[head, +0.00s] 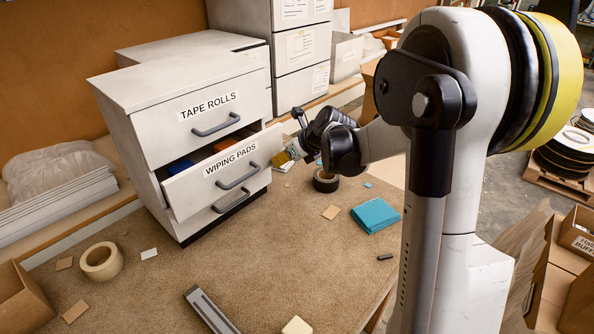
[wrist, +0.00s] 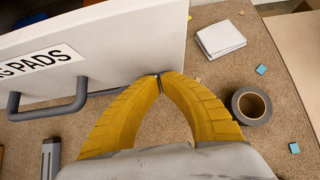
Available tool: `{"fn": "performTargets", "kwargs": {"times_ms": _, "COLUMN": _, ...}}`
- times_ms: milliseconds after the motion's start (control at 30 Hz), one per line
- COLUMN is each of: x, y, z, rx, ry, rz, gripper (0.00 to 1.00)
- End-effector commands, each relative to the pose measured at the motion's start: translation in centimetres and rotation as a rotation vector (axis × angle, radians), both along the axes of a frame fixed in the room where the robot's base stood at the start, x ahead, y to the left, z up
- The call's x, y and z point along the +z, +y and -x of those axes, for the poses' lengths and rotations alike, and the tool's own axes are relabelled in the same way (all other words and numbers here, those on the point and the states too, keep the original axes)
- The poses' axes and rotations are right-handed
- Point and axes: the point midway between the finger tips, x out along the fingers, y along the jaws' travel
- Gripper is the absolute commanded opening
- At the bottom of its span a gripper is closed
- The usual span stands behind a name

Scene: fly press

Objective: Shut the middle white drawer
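The middle white drawer (head: 192,187), labelled WIPING PADS, stands pulled out of the white cabinet (head: 134,94). Blue and orange items show inside it. Its front (wrist: 130,38) and grey handle (wrist: 48,105) fill the upper left of the wrist view. My gripper (head: 281,158) is at the right end of the drawer front. In the wrist view its yellow fingers (wrist: 159,80) meet at the tips, with nothing seen between them. The tips are at the drawer front's lower right edge; I cannot tell whether they touch it.
The TAPE ROLLS drawer (head: 165,133) above looks shut. A black tape roll (head: 325,182), also in the wrist view (wrist: 251,106), and a teal pad (head: 376,215) lie on the bench (head: 250,260). A cream tape roll (head: 101,262) lies front left. Bench space before the cabinet is mostly clear.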

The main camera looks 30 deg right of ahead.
Motion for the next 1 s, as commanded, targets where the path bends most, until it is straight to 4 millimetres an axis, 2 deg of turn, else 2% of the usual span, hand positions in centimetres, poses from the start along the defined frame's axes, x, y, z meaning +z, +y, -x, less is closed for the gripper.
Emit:
{"fn": "performTargets", "kwargs": {"times_ms": 33, "x": 0.0, "y": 0.4, "z": -1.0, "rx": 0.001, "ry": 0.0, "rz": 0.0, "gripper": 0.0}}
{"fn": "performTargets", "kwargs": {"times_ms": 200, "x": 0.0, "y": 1.3, "z": -3.6, "rx": 0.001, "ry": 0.0, "rz": -0.001, "gripper": 0.0}}
{"fn": "performTargets", "kwargs": {"times_ms": 400, "x": 0.0, "y": 1.9, "z": -5.2, "rx": 0.0, "ry": 0.0, "rz": 0.0, "gripper": 0.0}}
{"fn": "performTargets", "kwargs": {"times_ms": 1000, "x": 0.0, "y": 1.9, "z": -5.5, "rx": -0.001, "ry": 0.0, "rz": 0.0, "gripper": 0.0}}
